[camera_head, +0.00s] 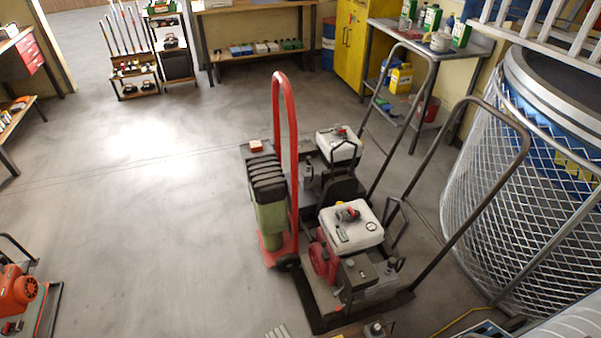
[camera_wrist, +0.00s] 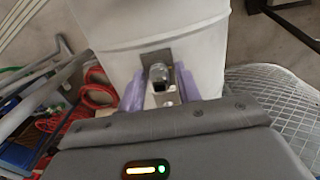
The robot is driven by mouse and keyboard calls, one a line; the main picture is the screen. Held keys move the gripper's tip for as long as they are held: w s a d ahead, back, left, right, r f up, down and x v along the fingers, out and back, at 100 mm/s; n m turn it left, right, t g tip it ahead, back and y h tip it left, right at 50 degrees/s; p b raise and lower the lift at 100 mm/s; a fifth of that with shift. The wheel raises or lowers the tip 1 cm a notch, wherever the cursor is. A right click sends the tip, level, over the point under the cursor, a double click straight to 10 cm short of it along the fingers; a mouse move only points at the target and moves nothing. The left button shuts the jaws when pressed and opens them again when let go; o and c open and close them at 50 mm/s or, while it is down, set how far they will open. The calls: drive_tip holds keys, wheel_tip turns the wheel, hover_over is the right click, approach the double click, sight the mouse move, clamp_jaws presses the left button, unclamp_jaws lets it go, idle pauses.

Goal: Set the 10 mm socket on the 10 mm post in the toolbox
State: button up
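My gripper (camera_wrist: 160,88) shows in the wrist view, its two purple fingers standing on either side of a small shiny metal piece. The piece looks like a socket (camera_wrist: 158,73), with a dark square opening facing the camera. The fingers appear closed against its sides. Its size marking cannot be read. A dark grey plate shows just behind it. The head view does not show my gripper. I cannot make out the toolbox or the 10 mm post in either view.
In the wrist view, a large white drum-like container (camera_wrist: 190,30) fills the space behind the gripper. In the head view, wheeled machines (camera_head: 345,230) with tall handles stand mid-floor, left of a wire-mesh bin (camera_head: 520,170). The floor at left (camera_head: 130,220) is mostly clear.

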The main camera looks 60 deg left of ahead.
drive_tip(key=shift+c, duration=0.4)
clamp_jaws()
drive_tip(key=shift+r+p, duration=0.55)
drive_tip(key=shift+r, duration=0.55)
drive_tip(key=shift+d, duration=0.1)
drive_tip(key=shift+r, duration=0.1)
